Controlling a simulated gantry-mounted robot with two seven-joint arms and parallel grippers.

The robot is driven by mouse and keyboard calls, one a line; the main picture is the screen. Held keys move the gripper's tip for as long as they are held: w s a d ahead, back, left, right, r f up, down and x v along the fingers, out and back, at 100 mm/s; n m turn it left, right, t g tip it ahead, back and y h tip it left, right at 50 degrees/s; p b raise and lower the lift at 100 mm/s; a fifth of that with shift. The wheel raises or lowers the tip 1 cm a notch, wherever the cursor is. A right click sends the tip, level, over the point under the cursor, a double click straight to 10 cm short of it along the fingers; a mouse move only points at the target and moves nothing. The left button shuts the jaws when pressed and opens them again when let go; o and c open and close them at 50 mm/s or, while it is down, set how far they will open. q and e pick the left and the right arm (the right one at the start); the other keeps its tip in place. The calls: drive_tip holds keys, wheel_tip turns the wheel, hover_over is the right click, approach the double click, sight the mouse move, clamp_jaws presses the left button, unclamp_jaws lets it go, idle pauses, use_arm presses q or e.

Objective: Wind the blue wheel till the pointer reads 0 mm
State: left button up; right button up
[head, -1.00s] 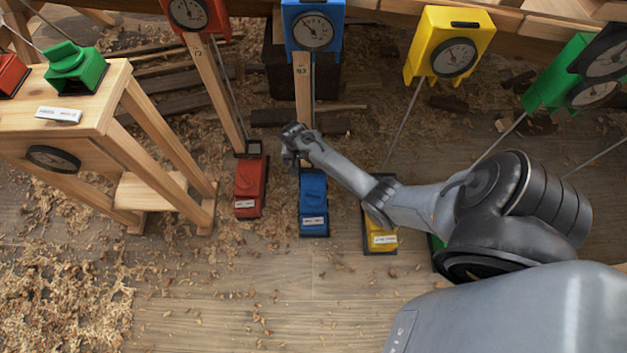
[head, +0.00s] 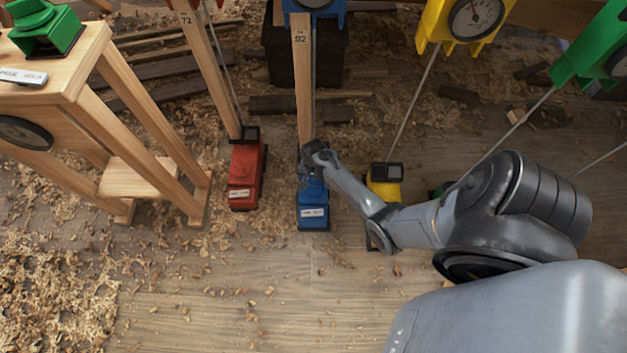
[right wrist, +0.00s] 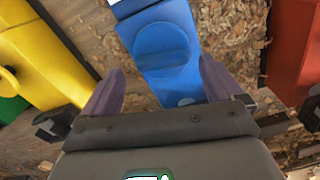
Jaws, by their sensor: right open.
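The blue winch box (head: 313,212) stands on the floor, with a white label on its near end. Its round blue wheel (right wrist: 163,50) shows on top in the right wrist view; in the head view my arm hides it. My right gripper (head: 312,172) is above the far part of the blue box. In the right wrist view the right gripper (right wrist: 160,90) is open, with its fingers apart on either side of the box and nothing held. The blue dial housing (head: 333,6) is cut off at the top, so its pointer cannot be read. My left gripper is not in view.
A red box (head: 246,175) stands left of the blue one and a yellow box (head: 384,188) right of it. A wooden stand (head: 140,178) with a green box (head: 45,28) is at the left. Wooden posts and thin rods rise behind. The near floor is mostly clear.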

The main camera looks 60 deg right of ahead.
sight(313, 186)
drive_tip(key=shift+w+f+b, duration=0.15)
drive_tip(key=shift+f+b, duration=0.3)
drive_tip(key=shift+f, duration=0.65)
